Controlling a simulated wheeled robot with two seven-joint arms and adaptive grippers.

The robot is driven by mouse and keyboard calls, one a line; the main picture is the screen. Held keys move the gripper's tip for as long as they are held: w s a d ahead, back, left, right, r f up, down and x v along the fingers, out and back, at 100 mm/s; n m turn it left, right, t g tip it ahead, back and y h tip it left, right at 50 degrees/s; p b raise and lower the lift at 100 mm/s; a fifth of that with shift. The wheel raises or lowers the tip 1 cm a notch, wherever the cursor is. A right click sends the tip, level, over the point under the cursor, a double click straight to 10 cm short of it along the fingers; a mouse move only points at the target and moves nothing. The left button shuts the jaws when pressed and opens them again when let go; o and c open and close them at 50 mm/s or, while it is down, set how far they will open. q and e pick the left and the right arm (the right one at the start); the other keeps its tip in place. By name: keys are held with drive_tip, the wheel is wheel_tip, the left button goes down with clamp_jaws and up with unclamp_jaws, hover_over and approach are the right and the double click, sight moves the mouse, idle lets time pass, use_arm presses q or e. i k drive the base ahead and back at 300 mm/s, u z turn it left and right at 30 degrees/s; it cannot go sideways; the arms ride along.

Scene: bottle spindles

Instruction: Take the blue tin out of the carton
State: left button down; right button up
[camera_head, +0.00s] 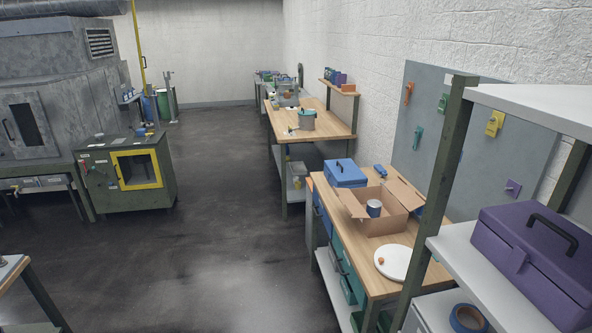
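An open cardboard carton (378,225) with its flaps spread stands on the wooden workbench (416,254) at the right. The blue tin (374,211), with a pale top, stands upright and shows above the carton's near wall. Its lower part is hidden by that wall. Neither of my grippers shows in the head view.
A blue toolbox (345,174) stands behind the carton, and a round white plate (394,264) with a small orange-brown item lies in front. A green shelf post (448,150) and a shelf with a purple toolbox (530,255) stand at the right. The floor (215,240) left of the bench is clear.

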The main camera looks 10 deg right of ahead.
sight(374, 206)
drive_tip(key=u, duration=0.3)
drive_tip(key=i, duration=1.9)
drive_tip(key=z, duration=0.75)
drive_tip(key=i, duration=1.35)
drive_tip(key=z, duration=1)
